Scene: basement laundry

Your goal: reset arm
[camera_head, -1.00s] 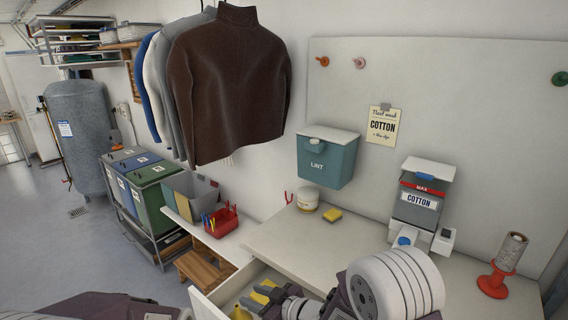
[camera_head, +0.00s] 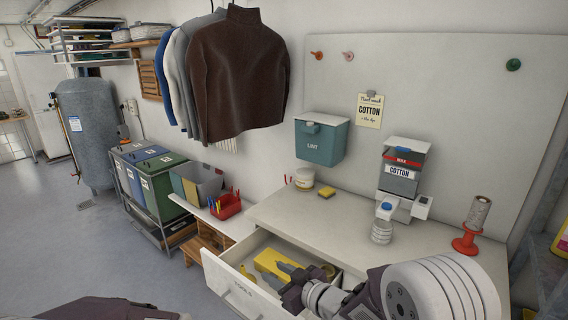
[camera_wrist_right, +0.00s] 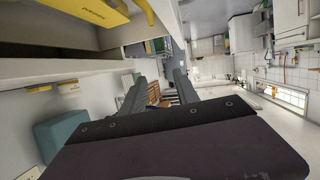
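My right gripper (camera_head: 284,276) is at the bottom centre of the head view, over the open drawer (camera_head: 238,290) of the white worktop. In the right wrist view its two dark fingers (camera_wrist_right: 160,80) stand apart with nothing between them. Past the fingers are floor and distant furniture. A dark part of my left arm shows along the bottom left edge of the head view; the left gripper itself is out of view.
The drawer holds a yellow case (camera_head: 268,260) and other yellow items. The worktop (camera_head: 290,208) carries a jar (camera_head: 304,178), a sponge (camera_head: 327,193), a cotton dispenser (camera_head: 402,176) and a red spool stand (camera_head: 466,243). A metal shelf (camera_head: 545,265) is at right. Floor at left is clear.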

